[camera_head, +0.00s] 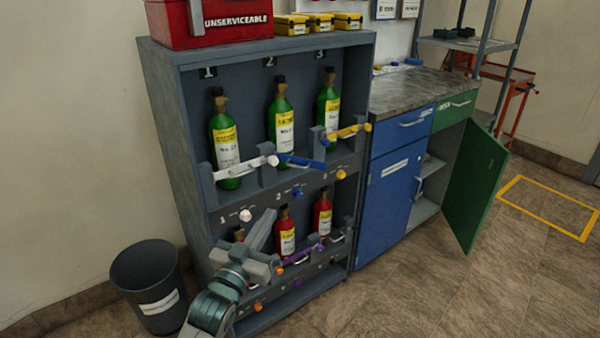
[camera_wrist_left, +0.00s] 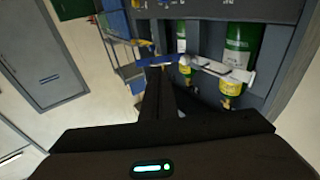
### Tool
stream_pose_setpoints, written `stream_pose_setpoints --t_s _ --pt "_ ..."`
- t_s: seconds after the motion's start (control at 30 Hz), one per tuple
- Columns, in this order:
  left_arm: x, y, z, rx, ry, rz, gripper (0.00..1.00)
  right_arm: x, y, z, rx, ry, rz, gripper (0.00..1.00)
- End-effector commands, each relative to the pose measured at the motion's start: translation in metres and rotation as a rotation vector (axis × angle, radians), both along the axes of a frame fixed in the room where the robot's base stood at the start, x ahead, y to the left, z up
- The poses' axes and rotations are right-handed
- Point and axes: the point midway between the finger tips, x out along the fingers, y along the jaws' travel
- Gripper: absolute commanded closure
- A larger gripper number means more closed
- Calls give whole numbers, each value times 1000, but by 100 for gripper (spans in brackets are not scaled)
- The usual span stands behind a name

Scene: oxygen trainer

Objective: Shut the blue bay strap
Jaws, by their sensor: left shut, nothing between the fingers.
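The blue strap (camera_head: 300,162) is at bay 2 of the cabinet's upper row, in front of the middle green bottle (camera_head: 281,115). It slants down to the right and has a small pale handle; I cannot tell whether its end is latched. It also shows in the left wrist view (camera_wrist_left: 152,61), just beyond my fingertips. My left gripper (camera_head: 262,232) is shut and empty, in front of the lower row and below the strap. In the left wrist view its fingers (camera_wrist_left: 160,76) point toward the strap with no clear contact. My right gripper is not in view.
The white strap (camera_head: 240,167) and yellow strap (camera_head: 347,132) flank the blue one. Red bottles (camera_head: 286,232) and a purple strap (camera_head: 303,252) are below. A bin (camera_head: 150,285) stands left of the cabinet (camera_head: 165,130). A green door (camera_head: 475,185) hangs open at right.

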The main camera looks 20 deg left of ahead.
Motion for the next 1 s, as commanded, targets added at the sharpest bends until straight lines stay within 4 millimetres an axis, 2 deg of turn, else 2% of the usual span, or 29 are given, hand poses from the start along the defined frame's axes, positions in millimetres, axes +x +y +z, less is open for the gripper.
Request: stream_pose_setpoints --t_s 0.17,0.63,0.87,1.0 --pt "-2 1 12 -3 -25 -1 100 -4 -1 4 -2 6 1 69" --pt "2 0 13 -3 -25 -1 100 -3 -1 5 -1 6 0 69" --pt "22 -2 17 -3 -26 0 100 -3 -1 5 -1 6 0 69" --pt "43 -4 21 -3 -26 0 100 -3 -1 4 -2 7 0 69"
